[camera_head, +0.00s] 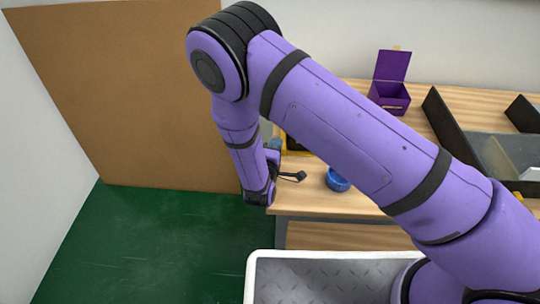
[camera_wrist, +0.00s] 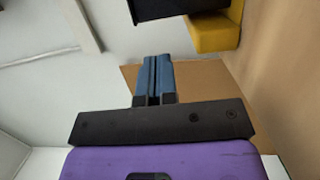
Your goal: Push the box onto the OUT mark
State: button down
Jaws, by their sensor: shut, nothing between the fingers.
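In the head view a purple box (camera_head: 389,98) with its lid raised stands at the back of the wooden table. I cannot tell whether it is the task's box. The OUT mark is not visible in either view; my arm hides part of the table. My gripper (camera_wrist: 155,60) shows in the wrist view with its two blue fingers together and nothing between them. In the head view it is mostly hidden beside the table's left end. A black and yellow thing (camera_wrist: 214,32) is beyond the fingers, up and right in the wrist view, apart from them.
A blue round object (camera_head: 338,180) lies near the table's front edge (camera_head: 320,213). A dark-framed glass-topped case (camera_head: 470,140) stands at the right. A brown panel (camera_head: 120,95) leans at the back left. The green floor (camera_head: 150,240) left of the table is clear.

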aim_at(284, 149)
jog(key=shift+w+d, duration=0.4)
jog(key=shift+d, duration=0.3)
jog(key=shift+w+d, duration=0.35)
jog(key=shift+d, duration=0.3)
jog(key=shift+w+d, duration=0.5)
jog(key=shift+d, duration=0.35)
